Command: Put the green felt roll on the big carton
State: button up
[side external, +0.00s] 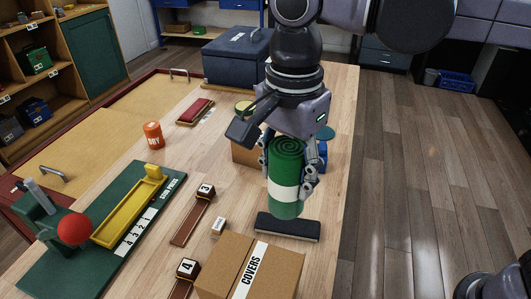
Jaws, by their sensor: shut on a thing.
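The green felt roll (287,163) is a rolled green cylinder with a white band, held upright. My gripper (289,180) is shut on it, with fingers on both sides. The roll is over the table near a dark flat block; I cannot tell how high it is. The big carton (223,271) is a brown box with a white strip reading "COVERS" at the front of the table, nearer the camera than the roll. Its front is cut off by the picture edge.
A black-topped block (288,226) lies between roll and carton. Numbered wooden pieces (204,192) and a small box (219,227) lie left of it. A brown box (245,152) and blue item (323,155) stand behind my gripper. An orange can (153,135) stands farther left.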

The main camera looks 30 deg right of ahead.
jog(key=shift+s+a+f, duration=0.5)
jog(key=shift+a+f, duration=0.8)
jog(key=shift+f, duration=0.25)
jog(key=shift+s+a+f, duration=0.5)
jog(key=shift+a+f, duration=0.85)
jog(key=shift+f, duration=0.15)
jog(key=shift+s+a+f, duration=0.5)
jog(key=shift+a+f, duration=0.8)
jog(key=shift+f, duration=0.25)
jog(key=shift+f, duration=0.1)
jog(key=o, duration=1.2)
jog(key=shift+c, duration=0.2)
